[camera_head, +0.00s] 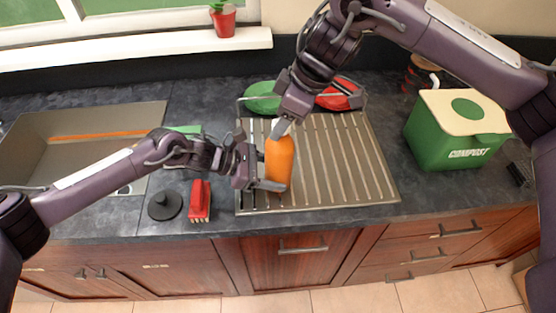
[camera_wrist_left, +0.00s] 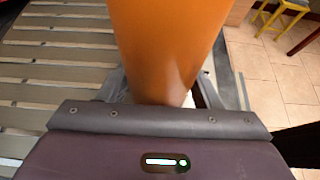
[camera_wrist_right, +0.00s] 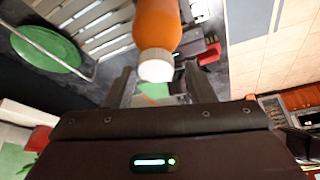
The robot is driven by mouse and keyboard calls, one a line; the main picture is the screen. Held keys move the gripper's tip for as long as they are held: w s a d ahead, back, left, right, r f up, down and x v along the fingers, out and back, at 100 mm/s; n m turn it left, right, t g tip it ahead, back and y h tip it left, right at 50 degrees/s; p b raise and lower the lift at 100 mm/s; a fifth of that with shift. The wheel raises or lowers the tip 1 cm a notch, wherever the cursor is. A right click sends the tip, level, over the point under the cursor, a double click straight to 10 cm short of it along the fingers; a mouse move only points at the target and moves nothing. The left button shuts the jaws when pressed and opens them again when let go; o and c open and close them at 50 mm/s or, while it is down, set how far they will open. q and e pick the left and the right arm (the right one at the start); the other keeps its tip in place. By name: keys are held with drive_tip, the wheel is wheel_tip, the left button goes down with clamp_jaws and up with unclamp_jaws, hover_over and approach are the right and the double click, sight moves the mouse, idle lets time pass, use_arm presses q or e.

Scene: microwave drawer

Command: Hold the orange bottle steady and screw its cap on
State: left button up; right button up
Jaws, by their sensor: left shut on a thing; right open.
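The orange bottle (camera_head: 279,160) stands about upright over the ribbed drainboard. My left gripper (camera_head: 274,172) is shut on its body from the left side; the bottle fills the middle of the left wrist view (camera_wrist_left: 168,45). The white cap (camera_wrist_right: 156,65) shows at the bottle's top end in the right wrist view, in line with the bottle (camera_wrist_right: 158,25). I cannot tell how tightly it sits. My right gripper (camera_head: 281,128) is above the bottle, pointing down. It is open, with the cap lying between its fingertips in the right wrist view.
The metal drainboard (camera_head: 350,165) holds a green plate (camera_head: 262,97) and a red plate (camera_head: 338,94) at its back. A sink (camera_head: 50,130), black stopper (camera_head: 164,205) and red brush (camera_head: 200,200) are left. A green compost bin (camera_head: 450,140) stands right.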

drive_tip(key=n+g, duration=0.1)
drive_tip(key=n, duration=0.2)
drive_tip(key=shift+n+g, duration=0.3)
drive_tip(key=shift+n, duration=0.1)
drive_tip(key=n+g, duration=0.1)
drive_tip(key=n, duration=0.2)
